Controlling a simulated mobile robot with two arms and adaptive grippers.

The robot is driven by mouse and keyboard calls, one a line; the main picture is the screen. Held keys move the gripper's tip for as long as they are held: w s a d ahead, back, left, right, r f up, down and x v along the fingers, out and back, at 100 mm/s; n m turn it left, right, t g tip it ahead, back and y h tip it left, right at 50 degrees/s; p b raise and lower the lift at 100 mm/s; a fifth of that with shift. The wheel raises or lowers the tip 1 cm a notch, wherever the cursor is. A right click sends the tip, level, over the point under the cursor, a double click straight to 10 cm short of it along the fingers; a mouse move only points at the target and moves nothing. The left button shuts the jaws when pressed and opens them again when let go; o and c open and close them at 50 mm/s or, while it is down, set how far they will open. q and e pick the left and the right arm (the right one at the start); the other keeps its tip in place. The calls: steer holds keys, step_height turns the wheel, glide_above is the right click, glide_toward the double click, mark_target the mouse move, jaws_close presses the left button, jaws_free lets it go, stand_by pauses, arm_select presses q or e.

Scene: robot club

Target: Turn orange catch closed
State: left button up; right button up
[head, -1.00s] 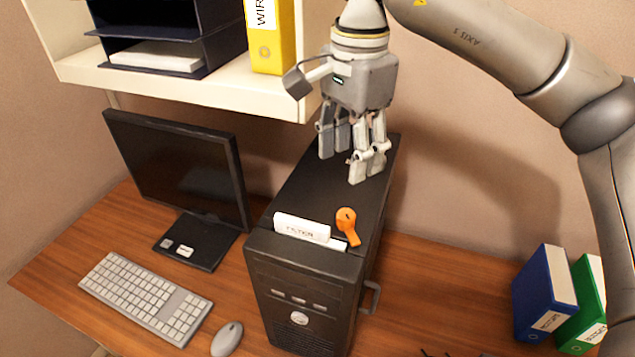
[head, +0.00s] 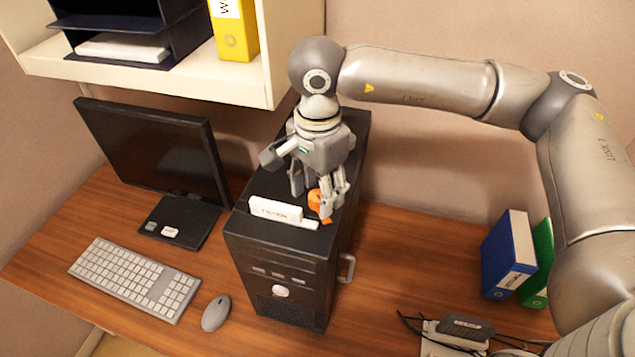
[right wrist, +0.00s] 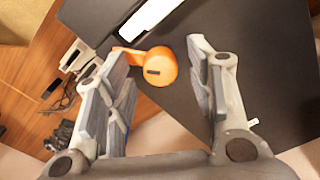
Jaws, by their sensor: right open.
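The orange catch (head: 316,201) sits on top of the black computer tower (head: 350,130), beside a white labelled block (head: 275,209). In the right wrist view the catch (right wrist: 155,67) shows a round hub with a dark slot and a short arm pointing left. My right gripper (head: 322,205) is down over the catch, pointing downward. Its fingers (right wrist: 162,80) are open, one on each side of the catch, with the hub nearer the left finger. A clear gap shows to the right finger. In the head view the fingers partly hide the catch. My left gripper is not in view.
A monitor (head: 150,150), keyboard (head: 135,279) and mouse (head: 216,313) are left of the tower. A shelf (head: 150,80) hangs behind at the upper left. Blue (head: 508,255) and green binders (head: 541,262) stand at the right. Cables and a small dark box (head: 466,327) lie at front right.

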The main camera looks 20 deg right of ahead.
steer(key=shift+f, duration=0.15)
steer(key=shift+c, duration=0.3)
steer(key=c, duration=1)
steer(key=shift+f+m+b, duration=0.2)
steer(key=shift+m+b, duration=0.1)
steer(key=shift+b, duration=0.45)
steer(key=m+b, duration=0.2)
steer(key=b, duration=0.2)
steer(key=shift+f+m, duration=0.1)
steer(key=shift+m, duration=0.2)
steer(key=shift+m+b, duration=1.1)
steer(key=shift+b, duration=0.1)
steer(key=shift+r+m+b, duration=0.3)
steer(key=shift+m, duration=0.1)
